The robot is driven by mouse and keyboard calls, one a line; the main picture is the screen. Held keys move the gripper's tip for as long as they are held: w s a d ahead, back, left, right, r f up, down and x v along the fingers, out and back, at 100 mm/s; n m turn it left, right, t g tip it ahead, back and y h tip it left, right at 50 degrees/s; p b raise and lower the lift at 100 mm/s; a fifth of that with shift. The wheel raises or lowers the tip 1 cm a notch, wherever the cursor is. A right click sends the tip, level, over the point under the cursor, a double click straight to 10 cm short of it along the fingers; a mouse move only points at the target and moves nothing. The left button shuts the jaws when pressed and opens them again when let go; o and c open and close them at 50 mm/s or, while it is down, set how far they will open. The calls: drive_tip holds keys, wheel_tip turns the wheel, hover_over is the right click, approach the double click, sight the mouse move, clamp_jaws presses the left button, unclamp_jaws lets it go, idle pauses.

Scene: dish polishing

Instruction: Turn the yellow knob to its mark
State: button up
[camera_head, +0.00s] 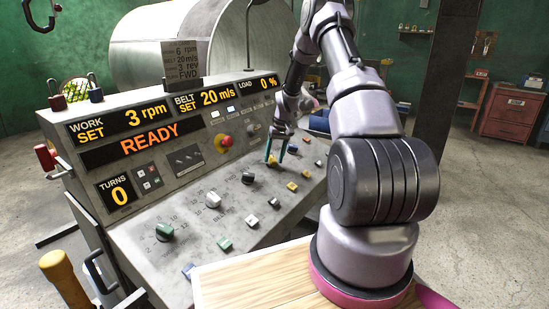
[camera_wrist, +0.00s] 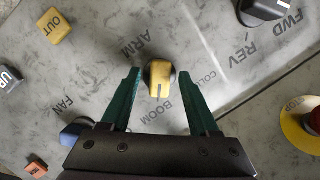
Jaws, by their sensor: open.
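The yellow knob (camera_wrist: 159,80) sits on the grey console panel, between the printed words ARM and BOOM in the wrist view. A dark line runs along its top. In the head view the yellow knob (camera_head: 272,160) shows small below my gripper's fingers. My gripper (camera_wrist: 160,100) is open, with one green finger on each side of the knob and a gap to each. I cannot tell how far the fingertips stand above the panel. In the head view my gripper (camera_head: 276,152) reaches down over the right part of the panel.
A black FWD/REV knob (camera_wrist: 266,8) and a yellow OUT button (camera_wrist: 54,26) flank the knob. A red button on a yellow disc (camera_wrist: 305,124) is at right. The console screen (camera_head: 150,139) reads READY, with work set 3 rpm and belt set 20 m/s.

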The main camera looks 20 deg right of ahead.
drive_tip(key=v, duration=1)
drive_tip(key=shift+r, duration=0.4)
wheel_tip(320, 180, up, 12)
drive_tip(key=t, duration=0.1)
hover_over(280, 166)
drive_tip(key=s+a, duration=0.4)
drive_tip(key=s, duration=0.1)
drive_tip(key=s+a+r+m+t+h, duration=0.15)
drive_tip(key=s+a+r, duration=0.35)
drive_tip(key=s+r, duration=0.6)
drive_tip(key=s+a+r+t, duration=0.2)
drive_tip(key=s+r, duration=0.1)
drive_tip(key=s, duration=0.7)
drive_tip(key=s+a+r+m+t, duration=0.1)
drive_tip(key=s+a+r+t, duration=0.1)
drive_tip(key=s, duration=0.9)
drive_tip(key=shift+a+r+y, duration=0.45)
drive_tip(key=shift+a+r, duration=0.05)
drive_tip(key=shift+r, duration=0.15)
